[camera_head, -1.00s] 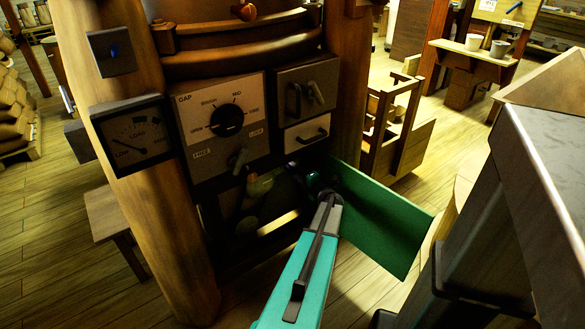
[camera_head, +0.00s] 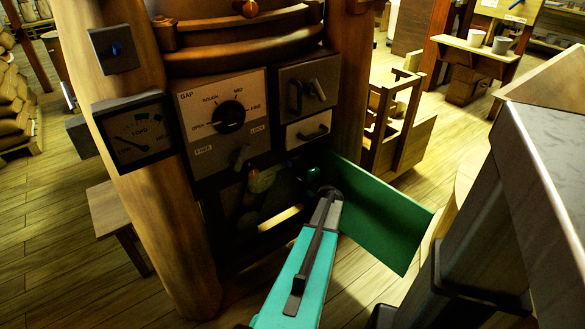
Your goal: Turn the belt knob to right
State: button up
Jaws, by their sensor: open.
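A dark recess (camera_head: 262,215) opens low in the machine front, below the gap panel. A pale, rounded knob-like shape (camera_head: 262,180) shows dimly inside; I cannot tell whether it is the belt knob, and no belt label is readable. My teal arm reaches up into the recess from the bottom of the head view. My gripper (camera_head: 285,190) is dark against the dark recess and open. Its fingertips are hard to make out, and I cannot tell whether they touch the pale shape.
A green panel (camera_head: 382,215) stands out to the right of the recess, close beside my arm. Above are the gap dial (camera_head: 229,116), a free/lock lever (camera_head: 241,157) and a small drawer (camera_head: 308,131). A load gauge (camera_head: 136,134) is on the left post. A wooden stool (camera_head: 110,208) stands left.

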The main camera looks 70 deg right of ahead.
jog(key=shift+s, duration=0.1)
jog(key=p+v, duration=0.1)
jog(key=v, duration=1.2)
jog(key=shift+s+a, duration=0.2)
jog(key=shift+s, duration=0.1)
